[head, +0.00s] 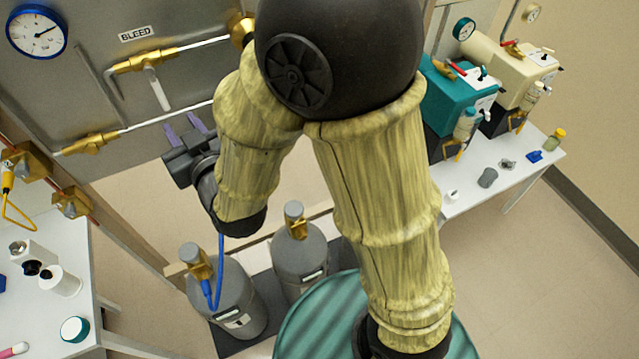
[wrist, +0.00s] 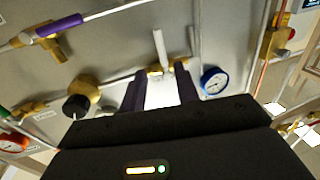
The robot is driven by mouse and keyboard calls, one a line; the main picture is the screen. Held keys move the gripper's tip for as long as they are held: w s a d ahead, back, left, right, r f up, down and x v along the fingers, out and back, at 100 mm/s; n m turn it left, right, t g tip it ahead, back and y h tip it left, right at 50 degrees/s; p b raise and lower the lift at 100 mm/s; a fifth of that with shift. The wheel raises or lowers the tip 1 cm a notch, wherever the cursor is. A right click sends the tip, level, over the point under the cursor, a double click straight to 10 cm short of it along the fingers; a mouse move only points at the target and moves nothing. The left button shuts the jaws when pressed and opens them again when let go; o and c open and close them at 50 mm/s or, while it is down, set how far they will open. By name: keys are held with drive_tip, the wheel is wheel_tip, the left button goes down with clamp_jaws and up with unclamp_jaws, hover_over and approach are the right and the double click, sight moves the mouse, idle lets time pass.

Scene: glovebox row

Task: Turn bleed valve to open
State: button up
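The bleed valve (head: 146,62) is a brass body on a horizontal pipe, below a BLEED label (head: 135,33) on the grey panel. Its pale lever (head: 157,90) hangs down, across the pipe line, tilted slightly. In the wrist view, which looks upside down, the valve (wrist: 170,69) and lever (wrist: 160,48) appear just beyond the fingertips. My gripper (head: 184,127), with purple fingers, is below and right of the lever in the head view. It is open and empty, also in the wrist view (wrist: 160,80); I see no contact with the lever.
A blue-rimmed gauge (head: 36,31) is at the panel's upper left. A lower brass fitting (head: 90,143) sits on another pipe. Two grey cylinders (head: 232,300) stand below my arm. A white table (head: 60,255) is at left; a bench (head: 520,170) with teal and cream units is at right.

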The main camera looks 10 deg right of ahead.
drive_tip(key=shift+s+d+f+b, duration=0.25)
drive_tip(key=shift+s+b, duration=0.15)
drive_tip(key=shift+b, duration=1.8)
drive_tip(key=b+v, duration=0.5)
drive_tip(key=w+d+f+m+g+h+p, duration=0.2)
drive_tip(key=w+d+f+g+h+p, duration=0.3)
drive_tip(key=d+f, duration=0.45)
drive_tip(key=s+d+f+m+g+p, duration=0.1)
drive_tip(key=s+d+f+g, duration=0.1)
drive_tip(key=d, duration=0.3)
drive_tip(key=s+d+f+g+h, duration=0.1)
drive_tip(key=s+d+f+g, duration=0.1)
drive_tip(key=d+g, duration=0.2)
drive_tip(key=shift+s+d+m+p, duration=0.35)
drive_tip(key=shift+s+d+m, duration=0.05)
drive_tip(key=shift+d, duration=0.7)
drive_tip(key=shift+d, duration=0.1)
